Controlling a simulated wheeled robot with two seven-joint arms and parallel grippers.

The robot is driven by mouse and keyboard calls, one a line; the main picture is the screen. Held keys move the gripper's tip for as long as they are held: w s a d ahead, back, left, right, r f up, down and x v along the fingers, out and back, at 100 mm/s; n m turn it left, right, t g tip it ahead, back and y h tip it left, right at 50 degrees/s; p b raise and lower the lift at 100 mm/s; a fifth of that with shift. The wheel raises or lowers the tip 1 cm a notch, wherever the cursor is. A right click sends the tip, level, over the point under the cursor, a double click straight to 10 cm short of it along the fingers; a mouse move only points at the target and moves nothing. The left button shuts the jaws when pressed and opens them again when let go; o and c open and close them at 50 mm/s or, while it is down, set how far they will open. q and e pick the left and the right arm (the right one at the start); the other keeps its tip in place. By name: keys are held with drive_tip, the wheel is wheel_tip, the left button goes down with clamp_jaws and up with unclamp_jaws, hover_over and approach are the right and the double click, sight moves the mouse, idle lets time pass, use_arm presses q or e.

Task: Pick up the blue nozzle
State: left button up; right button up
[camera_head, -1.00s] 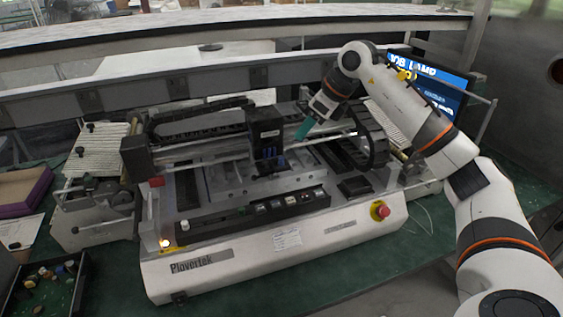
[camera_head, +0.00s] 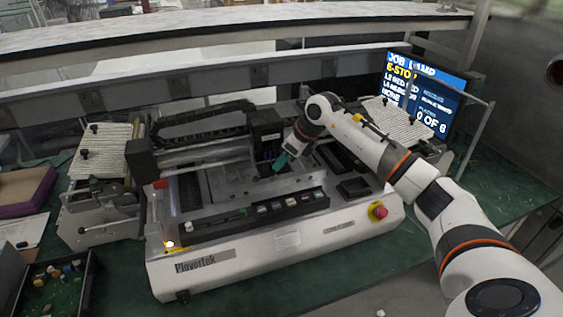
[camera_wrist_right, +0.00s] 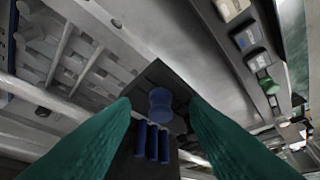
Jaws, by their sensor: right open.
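A blue nozzle (camera_wrist_right: 160,105) shows in the right wrist view as a short blue cylinder under a dark square plate, between my fingertips in the picture. I cannot tell whether the fingers touch it. Several slimmer blue cylinders (camera_wrist_right: 152,142) stand side by side on the black body just below it in the picture. In the head view small blue parts (camera_head: 267,155) show at the bottom of the machine's black head. My right gripper (camera_head: 281,162) is beside that head, over the machine bed. Its teal fingers are open in the right wrist view (camera_wrist_right: 160,99). My left gripper is out of view.
The black machine head (camera_head: 266,128) hangs on a gantry across the white machine (camera_head: 300,240). A red emergency button (camera_head: 378,211) and a row of switches (camera_head: 275,206) are at the front. A screen (camera_head: 440,90) stands behind right. A tray of small parts (camera_head: 90,270) lies left.

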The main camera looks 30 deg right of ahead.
clamp_jaws()
drive_tip(key=shift+r, duration=0.15)
